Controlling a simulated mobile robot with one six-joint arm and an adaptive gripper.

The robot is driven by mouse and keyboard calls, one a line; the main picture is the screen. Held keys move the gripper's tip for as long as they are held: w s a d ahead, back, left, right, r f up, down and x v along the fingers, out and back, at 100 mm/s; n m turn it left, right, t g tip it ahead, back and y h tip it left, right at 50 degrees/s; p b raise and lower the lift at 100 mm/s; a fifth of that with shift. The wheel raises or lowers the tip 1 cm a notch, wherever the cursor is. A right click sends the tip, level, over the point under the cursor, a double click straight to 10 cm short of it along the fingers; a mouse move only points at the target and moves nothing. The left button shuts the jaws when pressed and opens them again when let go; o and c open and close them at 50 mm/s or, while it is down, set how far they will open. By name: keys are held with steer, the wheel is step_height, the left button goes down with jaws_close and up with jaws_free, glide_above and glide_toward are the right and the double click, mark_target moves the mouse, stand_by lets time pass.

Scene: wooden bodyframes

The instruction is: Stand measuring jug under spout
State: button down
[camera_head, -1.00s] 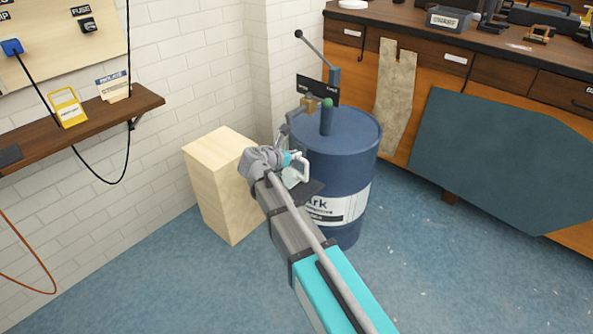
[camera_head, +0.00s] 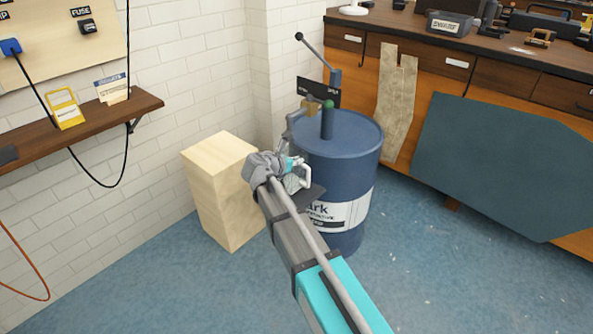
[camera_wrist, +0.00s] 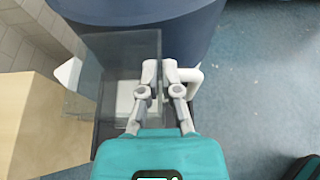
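The measuring jug is a clear vessel with a white handle (camera_head: 299,177) in the head view. In the wrist view its see-through body (camera_wrist: 112,62) lies left of my fingers and its white handle (camera_wrist: 192,76) shows at their right. My gripper (camera_wrist: 160,72) appears shut on the handle; the exact contact is hard to see. In the head view my gripper (camera_head: 284,170) is between the wooden block and the drum, partly hidden by my wrist. The grey spout fitting (camera_head: 296,122) is on the drum's left side, above the jug in the picture. Its outlet is not clear.
The blue drum (camera_head: 345,165) stands close behind and right of the jug. A pale wooden block (camera_head: 221,190) stands at left, with its top (camera_wrist: 20,110) beside the jug in the wrist view. A workbench (camera_head: 470,52) is behind right. Blue floor (camera_head: 440,285) is open at right.

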steer(key=shift+f+b, duration=1)
steer(key=shift+f, duration=0.45)
steer(key=c, duration=0.8)
jaws_free()
steer(key=p+v, duration=0.4)
steer(key=v, duration=0.8)
steer(key=shift+p, duration=0.35)
